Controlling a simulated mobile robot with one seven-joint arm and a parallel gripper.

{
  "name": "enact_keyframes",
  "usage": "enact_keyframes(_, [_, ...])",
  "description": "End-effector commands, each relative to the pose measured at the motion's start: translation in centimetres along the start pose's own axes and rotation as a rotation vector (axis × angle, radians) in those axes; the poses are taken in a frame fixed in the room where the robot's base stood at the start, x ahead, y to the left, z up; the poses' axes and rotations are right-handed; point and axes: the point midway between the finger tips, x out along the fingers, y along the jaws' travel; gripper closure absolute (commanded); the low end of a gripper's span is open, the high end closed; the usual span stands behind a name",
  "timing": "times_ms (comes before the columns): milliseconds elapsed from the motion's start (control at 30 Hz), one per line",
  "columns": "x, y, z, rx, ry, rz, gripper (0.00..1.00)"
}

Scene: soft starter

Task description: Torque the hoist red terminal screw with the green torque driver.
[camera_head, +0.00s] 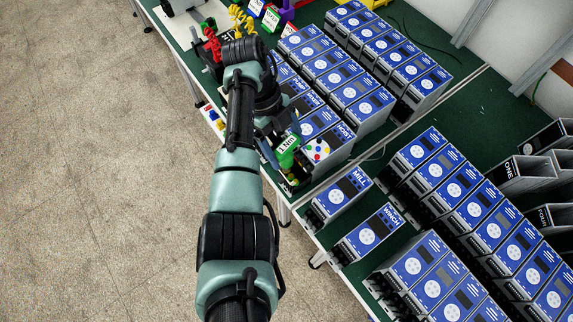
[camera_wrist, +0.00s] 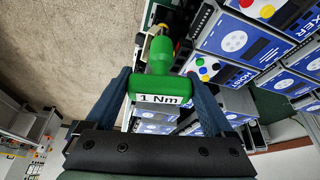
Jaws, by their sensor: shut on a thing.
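My gripper (camera_wrist: 159,78) is shut on the green torque driver (camera_wrist: 163,57). The driver's broad handle, marked "1 Nm", lies between the two blue fingers, and its narrower end points away from the wrist. In the head view, the driver (camera_head: 287,147) is held close beside the front end of the hoist unit (camera_head: 341,136). The hoist unit (camera_wrist: 238,76) is blue and grey, with a white patch of coloured dots on its face.
The mill unit (camera_head: 343,191) and winch unit (camera_head: 371,231) stand along the table's front edge. Several more blue units crowd the green table (camera_head: 408,134) behind. Floor (camera_head: 90,170) is clear.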

Motion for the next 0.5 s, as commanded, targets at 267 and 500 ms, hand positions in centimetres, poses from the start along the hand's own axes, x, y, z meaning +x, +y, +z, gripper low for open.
enact_keyframes(267, [-0.05,0.02,-0.03,-0.013,0.001,-0.006,0.66])
enact_keyframes(500, [-0.36,0.18,-0.30,-0.214,0.004,-0.089,0.66])
